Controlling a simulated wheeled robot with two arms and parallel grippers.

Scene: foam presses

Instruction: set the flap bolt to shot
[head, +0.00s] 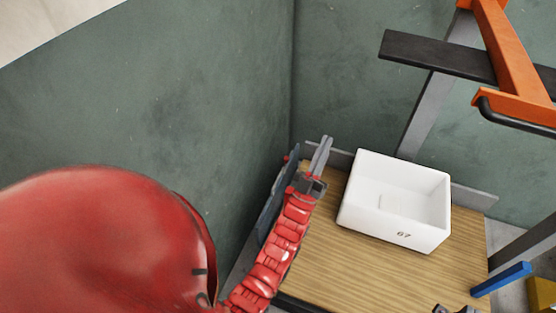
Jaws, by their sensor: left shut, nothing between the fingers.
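My left gripper (322,155) is shut and empty at the end of my red arm. Its fingers point up the picture, above the back left part of a wooden bench top. A dark blue-grey panel (270,210) stands along the bench's left side, just left of my gripper and partly hidden by my arm. It may be the flap, but I cannot tell. I cannot make out a flap bolt, nor whether my gripper touches anything. My right gripper is not clearly in view.
An orange frame with a black bar (430,55) rises at the back right. A blue bar (501,279) sticks out at the right edge. Green walls close off the back and left.

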